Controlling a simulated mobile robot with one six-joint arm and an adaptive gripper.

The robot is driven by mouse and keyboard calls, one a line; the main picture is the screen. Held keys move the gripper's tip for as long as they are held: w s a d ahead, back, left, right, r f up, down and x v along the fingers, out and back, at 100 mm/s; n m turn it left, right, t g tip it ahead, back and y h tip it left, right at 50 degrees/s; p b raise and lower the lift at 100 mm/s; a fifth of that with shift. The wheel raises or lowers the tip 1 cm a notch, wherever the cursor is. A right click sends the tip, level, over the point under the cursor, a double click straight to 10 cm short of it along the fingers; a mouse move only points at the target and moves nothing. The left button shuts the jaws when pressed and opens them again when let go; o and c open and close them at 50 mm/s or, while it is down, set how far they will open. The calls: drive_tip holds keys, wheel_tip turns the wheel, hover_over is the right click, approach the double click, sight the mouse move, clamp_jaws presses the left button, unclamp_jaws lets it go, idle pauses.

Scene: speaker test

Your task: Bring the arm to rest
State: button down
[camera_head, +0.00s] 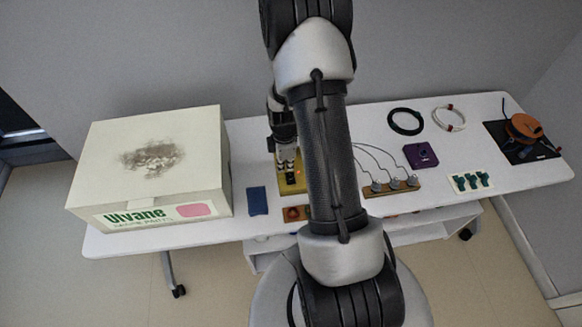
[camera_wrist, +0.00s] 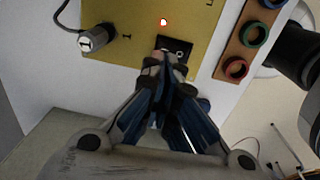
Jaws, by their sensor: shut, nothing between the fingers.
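My gripper (camera_head: 290,176) is shut and empty, and points down over the yellow panel (camera_head: 299,186) on the white table. In the wrist view its fingertips (camera_wrist: 166,62) are together at the near edge of a black rocker switch (camera_wrist: 182,47) on the yellow panel (camera_wrist: 130,48). I cannot tell whether they touch it. A small lamp (camera_wrist: 163,21) glows red and white on the panel. My arm spans the middle of the head view and hides part of the panel and table.
A large cream box (camera_head: 150,165) stands left, with a blue block (camera_head: 257,200) beside it. Right of my arm are a board with jacks and wires (camera_head: 391,188), a purple device (camera_head: 420,156), cable coils (camera_head: 405,121), green connectors (camera_head: 470,182) and an orange reel (camera_head: 524,125).

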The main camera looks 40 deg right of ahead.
wheel_tip(320, 180, up, 10)
drive_tip(key=w+d+p, duration=0.1)
drive_tip(key=p, duration=0.1)
drive_tip(key=s+a+r+m+t, duration=0.1)
drive_tip(key=s+a+r+m, duration=0.1)
drive_tip(key=a+r, duration=0.55)
drive_tip(key=s+a+r+m+t, duration=0.1)
drive_tip(key=a+r+m, duration=0.25)
drive_tip(key=r, duration=0.75)
drive_tip(key=s+a+r+m+t, duration=0.1)
drive_tip(key=s+a+r+m, duration=0.2)
drive_tip(key=s, duration=0.4)
drive_tip(key=s+a+r+m+t, duration=0.1)
drive_tip(key=s+a+r+m, duration=0.2)
drive_tip(key=s+a+r, duration=0.2)
drive_tip(key=s+a, duration=0.2)
drive_tip(key=s, duration=0.1)
drive_tip(key=shift+a, duration=0.3)
drive_tip(key=shift+s+d+r, duration=0.1)
